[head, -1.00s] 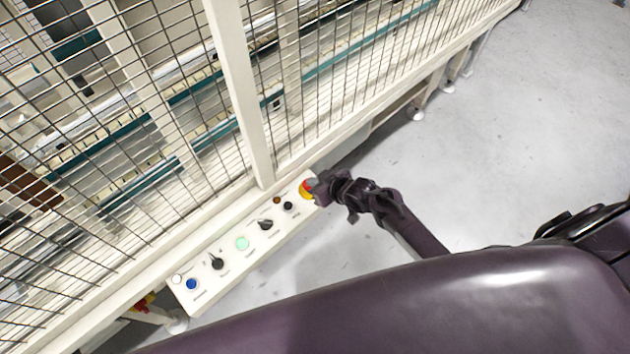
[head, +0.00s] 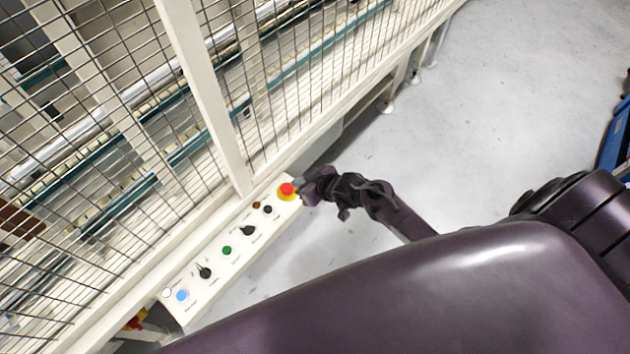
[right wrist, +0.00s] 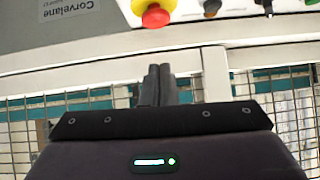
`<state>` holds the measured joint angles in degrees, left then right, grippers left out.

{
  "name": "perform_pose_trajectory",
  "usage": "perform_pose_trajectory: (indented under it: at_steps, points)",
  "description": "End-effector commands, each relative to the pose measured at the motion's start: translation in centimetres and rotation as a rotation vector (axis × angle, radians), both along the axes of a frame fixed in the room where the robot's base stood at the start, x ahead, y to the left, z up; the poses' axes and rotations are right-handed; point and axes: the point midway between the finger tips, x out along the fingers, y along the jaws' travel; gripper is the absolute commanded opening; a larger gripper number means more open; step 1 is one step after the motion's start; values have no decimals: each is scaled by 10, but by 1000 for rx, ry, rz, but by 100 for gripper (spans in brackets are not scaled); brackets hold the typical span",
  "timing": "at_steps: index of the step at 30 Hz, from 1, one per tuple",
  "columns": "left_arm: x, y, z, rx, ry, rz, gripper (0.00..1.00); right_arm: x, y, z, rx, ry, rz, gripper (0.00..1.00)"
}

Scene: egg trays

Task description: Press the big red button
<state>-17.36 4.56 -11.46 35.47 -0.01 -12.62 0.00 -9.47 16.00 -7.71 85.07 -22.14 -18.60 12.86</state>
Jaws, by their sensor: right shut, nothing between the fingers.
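The big red button (head: 287,188) sits on a yellow base at the upper right end of the white control panel (head: 207,291). In the right wrist view the red button (right wrist: 156,16) shows near the top edge, just beyond the fingertips. My right gripper (head: 303,190) is just right of the button in the head view, with a small gap between them. In the right wrist view the right gripper's fingers (right wrist: 158,72) are together and empty. My left gripper is not in view.
The panel also has a dark green button (head: 227,250), a bright blue button (head: 182,295), a white button (head: 167,292) and black knobs (head: 205,272). A white mesh fence (head: 190,80) stands behind it. Grey floor (head: 480,100) lies open to the right.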

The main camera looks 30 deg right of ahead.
Motion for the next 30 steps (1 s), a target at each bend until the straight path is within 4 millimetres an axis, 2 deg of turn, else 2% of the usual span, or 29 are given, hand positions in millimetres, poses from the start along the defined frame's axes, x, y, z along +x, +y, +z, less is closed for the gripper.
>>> perform_pose_trajectory:
  at_steps: [6, 12, 30]
  points:
    - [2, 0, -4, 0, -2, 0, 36, -27, -14, 25, -2, -3, 0, 0]
    - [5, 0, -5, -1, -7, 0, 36, -41, -21, 38, 0, -3, 0, 0]
    - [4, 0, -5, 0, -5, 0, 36, -43, -22, 42, 0, -4, -1, 0]
